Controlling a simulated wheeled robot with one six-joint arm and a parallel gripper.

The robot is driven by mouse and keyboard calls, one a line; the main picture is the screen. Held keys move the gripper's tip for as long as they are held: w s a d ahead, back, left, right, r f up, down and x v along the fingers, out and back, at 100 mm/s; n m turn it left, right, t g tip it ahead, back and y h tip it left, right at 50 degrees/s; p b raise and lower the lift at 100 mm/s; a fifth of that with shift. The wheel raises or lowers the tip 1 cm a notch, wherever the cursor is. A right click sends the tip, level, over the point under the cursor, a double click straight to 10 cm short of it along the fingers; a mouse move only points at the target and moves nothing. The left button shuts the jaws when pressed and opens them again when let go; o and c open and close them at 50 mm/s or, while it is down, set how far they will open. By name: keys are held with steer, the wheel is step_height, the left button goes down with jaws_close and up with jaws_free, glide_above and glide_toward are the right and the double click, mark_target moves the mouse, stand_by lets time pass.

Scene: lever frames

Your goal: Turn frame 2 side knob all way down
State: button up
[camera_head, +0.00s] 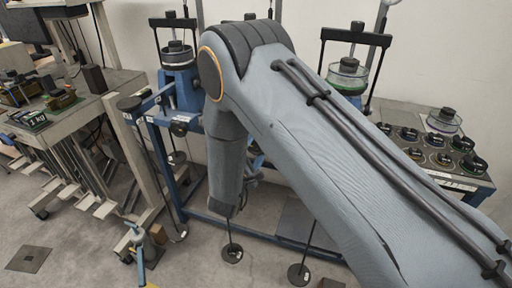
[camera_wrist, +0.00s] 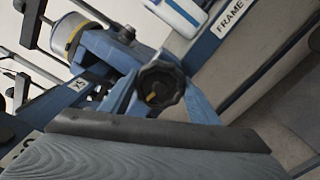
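A black lobed knob (camera_wrist: 160,85) with a yellow mark sits on a blue frame part in the middle of the wrist view. A white label (camera_wrist: 228,20) beside it reads "FRAME"; its number is cut off. A grey block with a dark edge strip, seemingly part of my own arm or gripper, fills the bottom of the wrist view below the knob. I cannot make out two fingertips or any contact with the knob. In the head view my arm hangs down in front of the blue lever frames and hides the knob area; my gripper cannot be made out there.
One blue frame (camera_head: 180,84) with a clear cell stands left of my arm; another clear cell (camera_head: 347,77) shows to the right. Several dark rings lie on a bench (camera_head: 470,183) at right. Hanging weights (camera_head: 232,252) are near the floor. A side table (camera_head: 118,80) stands at left.

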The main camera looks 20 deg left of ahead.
steer(key=o, duration=0.3)
steer(key=shift+w, duration=0.2)
steer(key=shift+o, duration=0.2)
steer(key=shift+s, duration=0.1)
steer(key=shift+s+a+p, duration=0.2)
steer(key=shift+s+p, duration=1.2)
steer(key=shift+s, duration=1.6)
